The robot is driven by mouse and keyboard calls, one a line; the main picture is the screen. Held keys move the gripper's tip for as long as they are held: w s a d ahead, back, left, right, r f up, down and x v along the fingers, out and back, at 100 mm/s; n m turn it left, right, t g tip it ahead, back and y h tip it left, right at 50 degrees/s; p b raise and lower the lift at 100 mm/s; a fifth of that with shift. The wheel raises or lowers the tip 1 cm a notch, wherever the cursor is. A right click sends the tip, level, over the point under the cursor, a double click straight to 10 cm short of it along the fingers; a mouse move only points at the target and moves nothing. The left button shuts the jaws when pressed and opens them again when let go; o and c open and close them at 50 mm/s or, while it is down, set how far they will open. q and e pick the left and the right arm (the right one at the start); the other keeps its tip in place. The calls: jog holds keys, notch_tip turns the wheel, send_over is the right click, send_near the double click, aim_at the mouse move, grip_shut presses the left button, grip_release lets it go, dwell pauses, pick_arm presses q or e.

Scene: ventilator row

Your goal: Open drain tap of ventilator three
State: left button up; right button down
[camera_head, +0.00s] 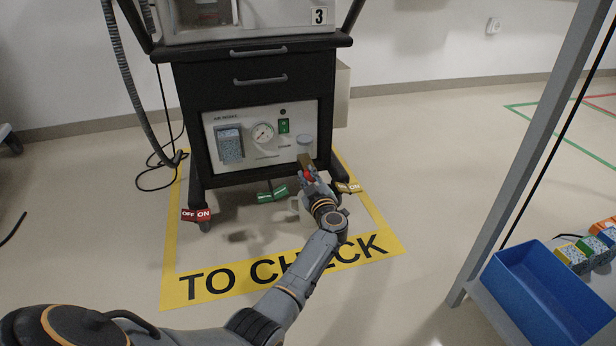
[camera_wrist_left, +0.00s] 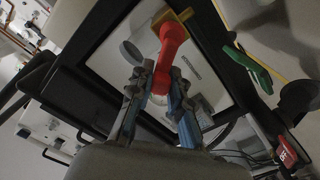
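Ventilator three (camera_head: 260,100), marked with a 3, stands in the yellow floor frame. Its drain tap has a red handle (camera_wrist_left: 168,58) on a brass body (camera_wrist_left: 172,20), low at the right of the front panel (camera_head: 262,137). The handle also shows as a small red spot in the head view (camera_head: 308,175). My left gripper (camera_wrist_left: 162,76) reaches the tap, with its fingertips on both sides of the handle and apparently touching it. The gripper shows in the head view too (camera_head: 310,180) and hides part of the tap. My right gripper is not in view.
A red OFF/ON tag (camera_head: 197,215), green tag (camera_head: 272,195) and yellow-brown tag (camera_head: 347,187) sit low around the ventilator's base. A blue bin (camera_head: 545,290) and coloured blocks (camera_head: 585,252) are on a metal-framed rack at right. Floor between is clear.

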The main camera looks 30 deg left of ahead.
pick_arm(q)
jog(key=shift+n, duration=0.3)
grip_shut()
jog(key=shift+s+a+f+n+p, duration=0.25)
jog(key=shift+n+p, duration=0.2)
jog(key=shift+n, duration=0.35)
jog(key=shift+s+a+f+n+b, duration=0.15)
jog(key=shift+f+n, duration=0.25)
jog(key=shift+n, duration=0.8)
jog(key=shift+s+a+f+n+b, duration=0.15)
jog(key=shift+f+n, duration=0.3)
jog(key=shift+n, duration=0.75)
jog(key=shift+s+a+f+n+b, duration=0.15)
jog(key=shift+f+n, duration=0.25)
jog(key=shift+n, duration=0.8)
jog(key=shift+d, duration=0.1)
jog(key=o, duration=0.8)
grip_release()
jog(key=shift+o, duration=0.4)
jog(key=shift+r, duration=0.1)
